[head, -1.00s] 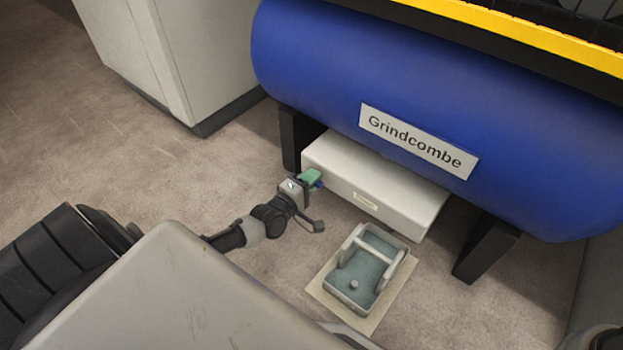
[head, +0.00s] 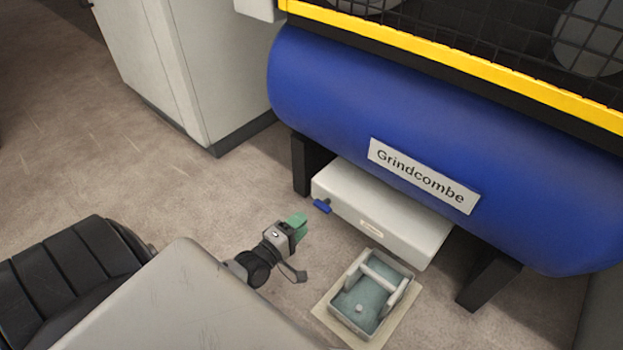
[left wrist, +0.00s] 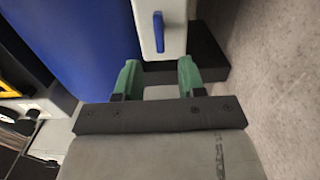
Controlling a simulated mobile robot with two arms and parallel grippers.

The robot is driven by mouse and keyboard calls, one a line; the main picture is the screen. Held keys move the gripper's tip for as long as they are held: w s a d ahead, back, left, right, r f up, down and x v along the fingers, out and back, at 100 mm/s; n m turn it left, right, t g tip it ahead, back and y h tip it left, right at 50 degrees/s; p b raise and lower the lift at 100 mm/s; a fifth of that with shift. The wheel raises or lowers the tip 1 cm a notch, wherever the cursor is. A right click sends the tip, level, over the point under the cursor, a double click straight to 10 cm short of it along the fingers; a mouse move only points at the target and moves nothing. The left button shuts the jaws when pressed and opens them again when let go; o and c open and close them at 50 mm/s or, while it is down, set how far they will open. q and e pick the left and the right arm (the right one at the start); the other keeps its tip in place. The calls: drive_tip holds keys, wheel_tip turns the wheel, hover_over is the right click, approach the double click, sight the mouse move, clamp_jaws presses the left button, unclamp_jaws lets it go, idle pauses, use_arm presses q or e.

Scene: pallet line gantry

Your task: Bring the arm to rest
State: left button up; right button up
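My left gripper (head: 298,223) has green fingertips and is low over the floor, in front of a white box under the blue tank. In the left wrist view my left gripper (left wrist: 159,78) shows its two green fingers apart with nothing held between them. A small blue handle (head: 322,206) sticks out of the left end of the white box (head: 375,215). The gripper is clear of it; in the left wrist view the blue handle (left wrist: 158,32) lies beyond the fingertips. My right gripper is not in view.
A grey-green tray (head: 366,295) with raised bars stands on a pale mat (head: 397,316) right of the gripper. The blue tank (head: 440,130) on black legs (head: 311,163) overhangs the box. A pale cabinet (head: 150,60) stands at the back left. Floor left of the gripper is clear.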

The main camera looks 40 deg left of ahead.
use_arm(q)
drive_tip(key=shift+s, duration=1.15)
